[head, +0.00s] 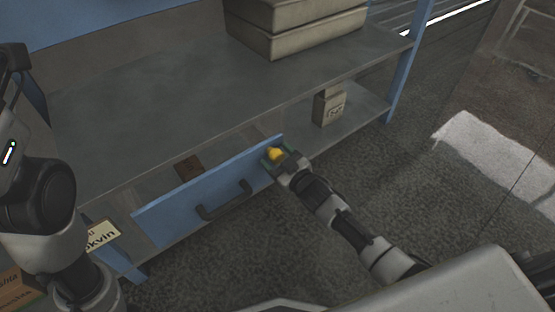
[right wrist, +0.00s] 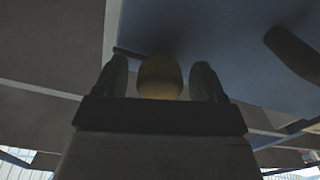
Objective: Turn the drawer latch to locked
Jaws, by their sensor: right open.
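The blue drawer front (head: 170,212) with its dark bar handle (head: 222,205) sits under the grey worktop. The yellow latch knob (head: 275,154) is at the drawer front's right end. My right gripper (head: 274,156) is at the knob. In the right wrist view the knob (right wrist: 160,77) lies between the two open fingers of the gripper (right wrist: 160,80), with a narrow gap seen on each side. The dark handle (right wrist: 292,53) also shows there at upper right. The latch's turned position cannot be made out. My left arm is at the left; its gripper is not seen.
Large boxes (head: 300,22) are stacked on the worktop (head: 150,110) at the back. A small carton (head: 329,107) stands on the lower shelf right of the drawer. A sign (head: 103,235) is at the bench's left. The carpet on the right is mostly clear.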

